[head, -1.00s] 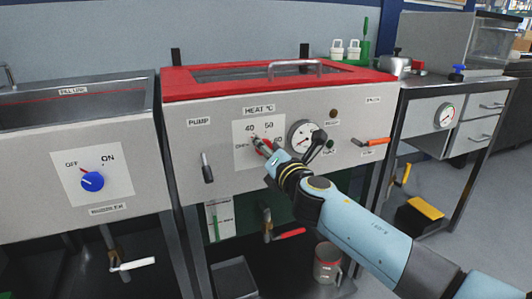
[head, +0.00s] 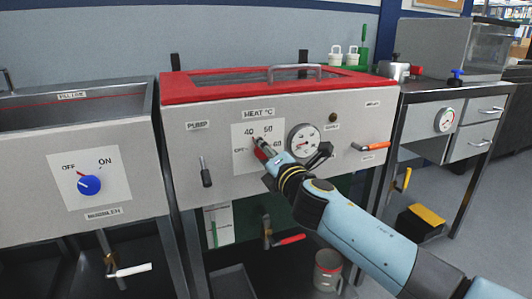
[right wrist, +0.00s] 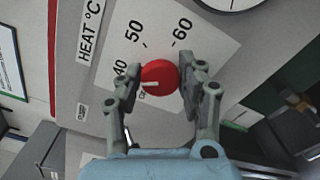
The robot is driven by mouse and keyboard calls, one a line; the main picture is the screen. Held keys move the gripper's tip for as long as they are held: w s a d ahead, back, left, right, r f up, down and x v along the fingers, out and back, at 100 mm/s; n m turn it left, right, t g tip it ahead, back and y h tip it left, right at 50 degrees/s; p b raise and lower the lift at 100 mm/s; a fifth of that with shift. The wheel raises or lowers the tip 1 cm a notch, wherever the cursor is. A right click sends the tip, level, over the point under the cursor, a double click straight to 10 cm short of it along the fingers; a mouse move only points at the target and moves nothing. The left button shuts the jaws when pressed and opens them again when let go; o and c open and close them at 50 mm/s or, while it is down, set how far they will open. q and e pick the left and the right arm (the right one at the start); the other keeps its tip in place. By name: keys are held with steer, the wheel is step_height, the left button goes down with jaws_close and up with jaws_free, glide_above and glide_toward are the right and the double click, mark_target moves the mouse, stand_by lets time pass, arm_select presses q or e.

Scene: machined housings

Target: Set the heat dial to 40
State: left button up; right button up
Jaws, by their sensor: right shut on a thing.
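The heat dial is a round red knob (right wrist: 160,78) on a white scale plate (head: 269,128) marked OFF, 40, 50 and 60. In the right wrist view it sits between the two fingers of my right gripper (right wrist: 160,75), which is shut on it from both sides. The dial's white pointer mark points left in that view, roughly between the OFF and 40 marks; a finger partly covers the OFF mark. In the head view my right gripper (head: 262,147) and arm hide most of the dial. My left gripper is not in view.
The dial is on the front of a red-topped heated bath (head: 200,88). Close by are a pump lever (head: 205,172), a round gauge (head: 303,140) and an orange-handled valve (head: 372,147). A sink unit with a blue knob (head: 89,185) stands to the left.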

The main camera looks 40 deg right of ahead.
steer(key=o, duration=1.1)
steer(key=shift+o, duration=0.2)
steer(key=v, duration=1.2)
steer(key=shift+d, duration=0.1)
